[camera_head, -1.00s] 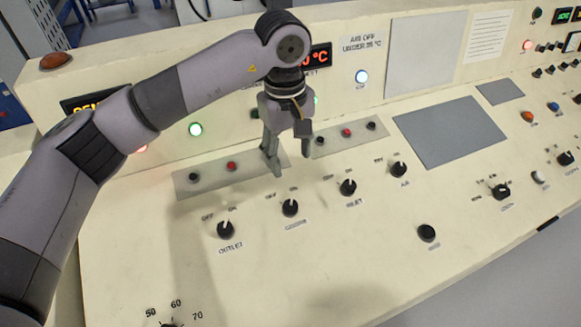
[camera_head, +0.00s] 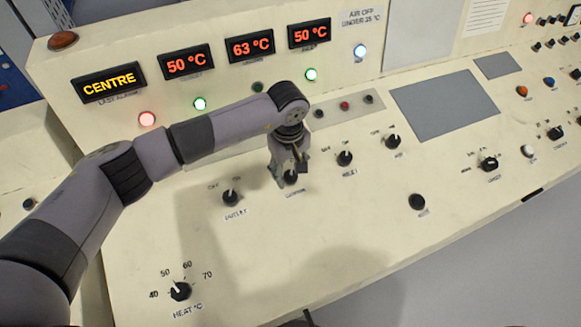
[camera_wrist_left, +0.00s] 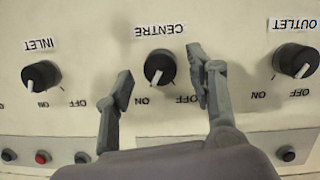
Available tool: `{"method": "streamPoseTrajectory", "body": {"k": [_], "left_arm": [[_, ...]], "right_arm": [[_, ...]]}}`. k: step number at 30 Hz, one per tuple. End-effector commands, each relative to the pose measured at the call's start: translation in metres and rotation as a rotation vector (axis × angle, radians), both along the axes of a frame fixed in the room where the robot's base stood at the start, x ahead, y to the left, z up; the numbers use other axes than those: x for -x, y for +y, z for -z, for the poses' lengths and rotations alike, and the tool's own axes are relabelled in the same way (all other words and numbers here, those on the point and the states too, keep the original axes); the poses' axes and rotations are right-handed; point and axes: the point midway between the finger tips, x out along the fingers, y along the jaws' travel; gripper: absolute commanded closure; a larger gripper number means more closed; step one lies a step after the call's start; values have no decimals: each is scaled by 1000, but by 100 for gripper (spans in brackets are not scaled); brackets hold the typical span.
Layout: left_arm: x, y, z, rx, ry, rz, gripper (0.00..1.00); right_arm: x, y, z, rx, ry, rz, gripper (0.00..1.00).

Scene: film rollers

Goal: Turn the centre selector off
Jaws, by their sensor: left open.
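The centre selector (camera_head: 291,178) is a black round knob on the cream panel, mostly hidden behind my left gripper in the head view. In the left wrist view the centre selector (camera_wrist_left: 160,67) shows clearly, seen upside down. Its white pointer leans towards the ON mark, away from OFF. My left gripper (camera_head: 289,170) is open. In the left wrist view the left gripper (camera_wrist_left: 160,78) has one finger on each side of the knob, with gaps visible.
The outlet knob (camera_head: 231,197) and inlet knob (camera_head: 345,158) stand on either side. The heat knob (camera_head: 180,291) is nearer the front. A display (camera_head: 108,87) reads CENTRE; another display (camera_head: 251,47) reads 63 °C. A red lamp (camera_head: 147,119) is lit.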

Motion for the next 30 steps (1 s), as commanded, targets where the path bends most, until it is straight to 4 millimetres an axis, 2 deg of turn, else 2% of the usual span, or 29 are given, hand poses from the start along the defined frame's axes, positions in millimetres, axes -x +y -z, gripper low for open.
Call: {"method": "streamPoseTrajectory", "body": {"k": [6, 13, 30], "left_arm": [[0, 0, 12, 0, 0, 0, 49], [0, 0, 13, -1, -1, 0, 49], [0, 0, 12, -1, -1, 0, 87]], "right_arm": [[0, 0, -4, 0, 0, 0, 100], [0, 0, -3, 0, -1, 0, 100], [0, 0, -3, 0, -1, 0, 100]]}}
